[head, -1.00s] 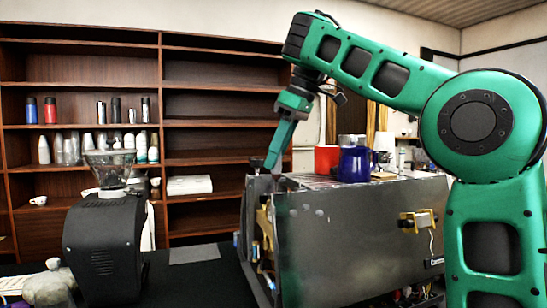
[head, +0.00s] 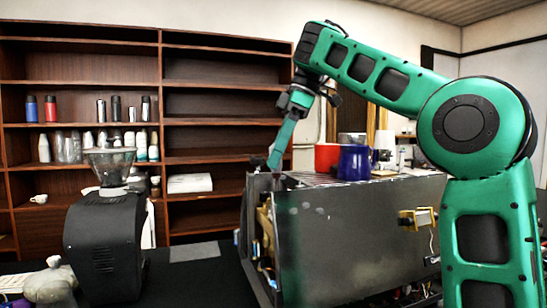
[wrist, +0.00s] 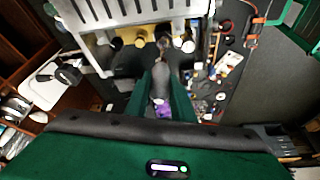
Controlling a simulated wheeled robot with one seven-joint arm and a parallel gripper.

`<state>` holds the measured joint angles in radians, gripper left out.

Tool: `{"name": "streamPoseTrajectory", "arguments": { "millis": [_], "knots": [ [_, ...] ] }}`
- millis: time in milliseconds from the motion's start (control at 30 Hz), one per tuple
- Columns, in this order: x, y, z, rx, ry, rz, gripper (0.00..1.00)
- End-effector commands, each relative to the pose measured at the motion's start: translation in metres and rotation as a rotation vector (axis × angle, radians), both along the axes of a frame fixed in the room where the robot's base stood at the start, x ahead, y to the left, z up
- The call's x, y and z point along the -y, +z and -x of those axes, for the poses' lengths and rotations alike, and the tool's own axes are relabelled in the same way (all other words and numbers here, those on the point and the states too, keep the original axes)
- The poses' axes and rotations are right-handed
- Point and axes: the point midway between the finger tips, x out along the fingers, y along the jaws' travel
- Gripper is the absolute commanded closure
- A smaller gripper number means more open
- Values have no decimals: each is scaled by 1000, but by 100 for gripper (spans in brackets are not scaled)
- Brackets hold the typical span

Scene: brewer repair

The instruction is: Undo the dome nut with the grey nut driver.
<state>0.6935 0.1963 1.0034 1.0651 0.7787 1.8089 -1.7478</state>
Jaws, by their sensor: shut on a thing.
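My gripper (head: 273,165) points down at the near left top corner of the brewer (head: 350,235). In the wrist view its two green fingers (wrist: 164,92) are shut on a dark grey tool, which looks like the grey nut driver (wrist: 160,76). The driver's thin end points away from the gripper toward the brewer's open inside. In the head view the driver cannot be made out clearly. I cannot make out the dome nut in either view; the driver or the fingers may hide it.
A red mug (head: 326,157) and a blue mug (head: 356,162) stand on the brewer's top, right of the gripper. A black grinder (head: 104,240) stands to the left. Several small parts (wrist: 222,75) lie right of the fingers.

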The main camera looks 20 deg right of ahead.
Motion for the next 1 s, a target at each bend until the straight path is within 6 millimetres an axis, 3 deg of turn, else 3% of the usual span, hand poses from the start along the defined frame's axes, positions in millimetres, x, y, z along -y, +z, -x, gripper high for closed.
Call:
{"name": "streamPoseTrajectory", "arguments": {
  "millis": [267, 600, 1000],
  "knots": [
    [0, 0, 0, -3, 34, -2, 100],
    [0, 0, 2, -3, 374, -1, 100],
    [0, 1, 2, -3, 398, 0, 100]
  ]
}}
